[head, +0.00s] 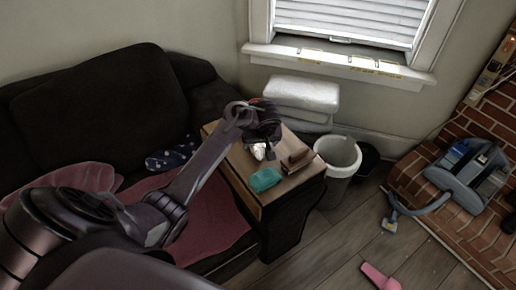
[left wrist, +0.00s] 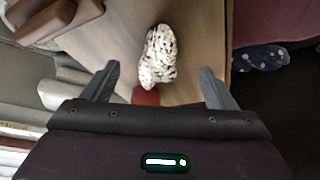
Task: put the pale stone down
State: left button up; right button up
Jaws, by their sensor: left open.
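The pale stone (head: 259,151), white with dark specks, rests on the small wooden side table (head: 238,168) beside the sofa. In the left wrist view the stone (left wrist: 159,52) lies on the wood, just beyond and between my spread fingers. My left gripper (head: 269,152) is open, pointing down over the table at the stone. In the left wrist view clear gaps show on both sides of the stone between the fingers (left wrist: 160,70). My right gripper is not in view.
A teal box-like item (head: 265,179) and a brown item (head: 298,159) share the tabletop. A small red thing (left wrist: 145,97) shows by the stone. A white bin (head: 337,165) stands right of the table. The dark sofa (head: 110,105) is at left.

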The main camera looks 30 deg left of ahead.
aim_at(258, 145)
pick_arm(q)
jog(key=shift+w+a+r, duration=0.15)
jog(key=shift+w+a, duration=0.2)
jog(key=shift+a, duration=0.05)
jog(key=shift+w+a+f+n, duration=0.15)
jog(key=shift+a+f+n, duration=0.05)
jog(key=shift+n, duration=0.1)
jog(key=b+x, duration=0.2)
jog(key=x, duration=0.2)
jog(key=shift+w+f, duration=0.1)
jog(key=shift+w, duration=0.1)
jog(key=shift+b+x, duration=0.4)
jog(key=shift+x, duration=0.75)
jog(key=shift+w+a+f, duration=0.15)
jog(key=shift+w+f, duration=0.05)
jog(key=shift+f, duration=0.05)
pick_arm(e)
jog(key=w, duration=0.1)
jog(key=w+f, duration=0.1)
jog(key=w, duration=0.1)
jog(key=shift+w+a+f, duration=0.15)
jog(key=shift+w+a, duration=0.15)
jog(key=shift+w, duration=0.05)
pick_arm(q)
jog(key=shift+r, duration=0.1)
jog(key=shift+c, duration=0.2)
jog(key=c, duration=1.4)
